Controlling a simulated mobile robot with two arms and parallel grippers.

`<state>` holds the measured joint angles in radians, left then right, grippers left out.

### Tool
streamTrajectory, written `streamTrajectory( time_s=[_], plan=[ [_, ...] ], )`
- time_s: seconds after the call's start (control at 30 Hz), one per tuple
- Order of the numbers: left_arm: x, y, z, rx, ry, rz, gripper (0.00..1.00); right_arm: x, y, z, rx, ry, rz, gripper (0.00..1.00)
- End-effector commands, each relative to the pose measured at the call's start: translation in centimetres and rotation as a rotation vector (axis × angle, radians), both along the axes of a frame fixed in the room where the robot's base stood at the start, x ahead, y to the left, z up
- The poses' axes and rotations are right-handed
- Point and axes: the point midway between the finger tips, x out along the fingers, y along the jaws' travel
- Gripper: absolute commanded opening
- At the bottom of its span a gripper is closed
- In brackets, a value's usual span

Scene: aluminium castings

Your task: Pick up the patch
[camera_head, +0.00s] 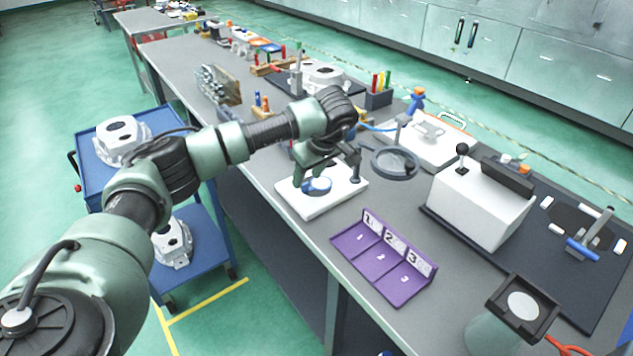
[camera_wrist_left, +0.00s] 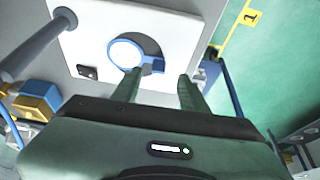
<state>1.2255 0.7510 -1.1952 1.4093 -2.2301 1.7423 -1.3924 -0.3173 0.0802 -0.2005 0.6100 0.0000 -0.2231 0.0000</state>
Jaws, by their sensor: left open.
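A round pale disc with a blue rim, which looks like the patch (camera_wrist_left: 125,53), lies on a white plate (camera_wrist_left: 190,25) in the left wrist view. A blue block sits against its right side. In the head view the disc (camera_head: 317,186) shows as a blue round on the white plate (camera_head: 306,208), partly hidden by my gripper. My left gripper (camera_head: 312,174) is open above the plate. In the left wrist view its fingers (camera_wrist_left: 158,78) point toward the disc, one overlapping its lower edge; I cannot tell whether they touch it. My right gripper is not seen.
A dark post (camera_head: 355,166) rises at the plate's right edge, near a magnifier ring (camera_head: 395,163). A purple numbered tray (camera_head: 340,240) lies in front. A white box (camera_head: 478,205) stands on a dark mat at right. A blue cart (camera_head: 203,238) is at left.

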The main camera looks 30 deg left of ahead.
Motion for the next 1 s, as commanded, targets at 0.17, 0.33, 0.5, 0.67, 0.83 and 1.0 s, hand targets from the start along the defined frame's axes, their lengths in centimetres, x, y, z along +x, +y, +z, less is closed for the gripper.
streamTrajectory(
  time_s=[0.17,0.33,0.5,0.67,0.83,1.0],
  plan=[
    [0.3,0.9,-2.2,-0.001,0.002,0.001,0.44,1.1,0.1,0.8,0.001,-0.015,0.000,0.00],
    [0.5,1.0,-2.8,-0.002,-0.001,-0.002,0.44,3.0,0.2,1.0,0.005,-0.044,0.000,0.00],
    [0.5,1.0,-2.8,-0.002,-0.001,-0.002,0.35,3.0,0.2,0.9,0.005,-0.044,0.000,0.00],
    [0.5,1.0,-2.7,-0.002,-0.001,-0.002,0.00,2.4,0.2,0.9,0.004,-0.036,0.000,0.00],
    [0.5,1.0,-2.7,-0.003,-0.001,-0.001,0.00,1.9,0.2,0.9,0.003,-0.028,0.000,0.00],
    [0.5,1.0,-2.6,-0.003,-0.002,-0.001,0.00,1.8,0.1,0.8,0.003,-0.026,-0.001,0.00]
  ],
)
